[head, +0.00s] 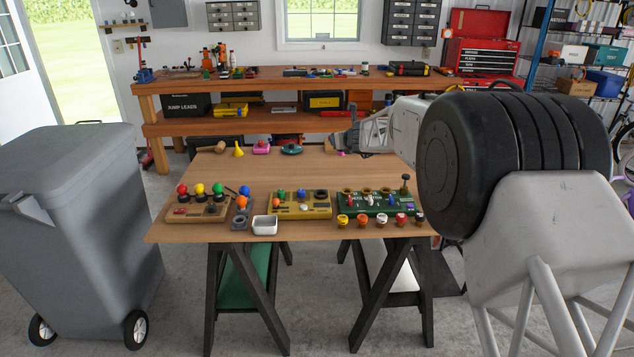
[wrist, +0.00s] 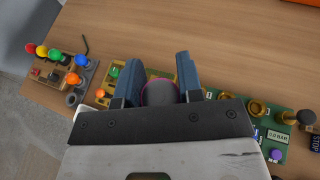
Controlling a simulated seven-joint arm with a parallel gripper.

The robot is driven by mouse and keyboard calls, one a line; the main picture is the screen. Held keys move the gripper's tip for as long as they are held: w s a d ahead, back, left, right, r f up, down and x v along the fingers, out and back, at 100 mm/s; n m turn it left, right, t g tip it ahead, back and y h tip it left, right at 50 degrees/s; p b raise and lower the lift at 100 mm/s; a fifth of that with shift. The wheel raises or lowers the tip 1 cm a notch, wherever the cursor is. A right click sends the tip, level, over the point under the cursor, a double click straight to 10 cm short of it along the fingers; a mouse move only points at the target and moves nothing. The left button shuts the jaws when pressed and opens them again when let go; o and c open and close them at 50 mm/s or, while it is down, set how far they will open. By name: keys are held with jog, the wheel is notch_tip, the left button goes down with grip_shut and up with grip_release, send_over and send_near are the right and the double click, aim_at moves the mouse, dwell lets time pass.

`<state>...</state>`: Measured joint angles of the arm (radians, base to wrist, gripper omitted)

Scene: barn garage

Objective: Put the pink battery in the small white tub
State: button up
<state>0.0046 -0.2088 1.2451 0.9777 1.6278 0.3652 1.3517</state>
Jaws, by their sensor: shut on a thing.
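My gripper (head: 343,146) is above the table at its middle right in the head view. In the wrist view its two blue-grey fingers (wrist: 157,64) close on a round grey-ended thing with a pink rim (wrist: 160,93), which looks like the pink battery. In the head view the held thing is too small and hidden to make out. The small white tub (head: 265,226) stands at the table's front edge, well to the left of and nearer than my gripper.
A board with red, yellow and green knobs (head: 198,211), a yellow board (head: 300,208) and a green board (head: 375,205) line the front. Several small capped pots stand before the green board. A yellow funnel (head: 239,149) and pink object (head: 261,148) lie behind. The table's middle is clear.

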jog(key=w+a+f+n+g+y, duration=0.2)
jog(key=w+a+f+n+y, duration=0.1)
jog(key=w+f, duration=0.4)
jog(key=w+a+f+n+g+y, duration=0.3)
jog(key=w+a+f, duration=0.2)
jog(key=w, duration=0.5)
jog(key=shift+f+n, duration=0.4)
jog(key=shift+f, duration=0.6)
dwell(0.7)
jog(key=shift+w, duration=0.1)
dwell(0.3)
jog(key=shift+f, duration=3.1)
jog(key=shift+f, duration=0.1)
jog(key=shift+f, duration=1.8)
jog(key=shift+f, duration=0.1)
